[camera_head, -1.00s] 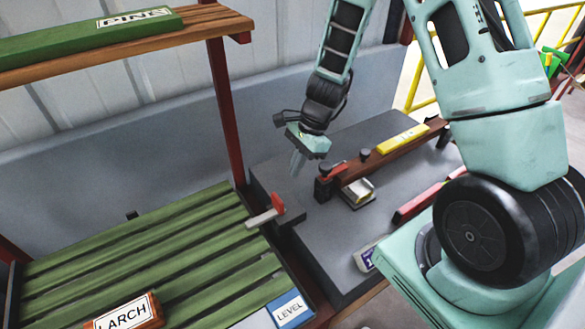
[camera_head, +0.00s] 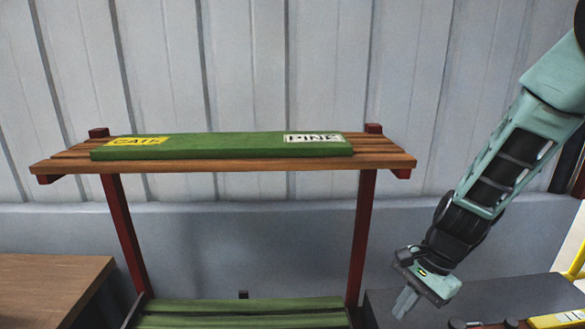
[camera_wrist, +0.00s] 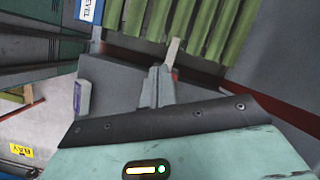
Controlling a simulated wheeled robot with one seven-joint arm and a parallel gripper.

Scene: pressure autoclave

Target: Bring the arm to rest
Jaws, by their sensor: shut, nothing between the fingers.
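My gripper (camera_head: 408,301) hangs at the lower right of the head view, on the end of my pale green arm, with its fingers pointing down. The fingers are together and hold nothing. In the wrist view my gripper (camera_wrist: 158,88) points toward a grey bench top (camera_wrist: 115,75) and a slatted green rack (camera_wrist: 202,28). A pale bar-like piece (camera_wrist: 172,52) shows just beyond the fingertips; I cannot tell how far below them it is.
A shelf (camera_head: 385,159) on red posts carries a green board (camera_head: 225,147) with yellow and white labels. A brown table (camera_head: 45,285) stands at the left. The grey bench (camera_head: 385,305) at the lower right holds a yellow labelled piece (camera_head: 560,320). A plain wall stands behind.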

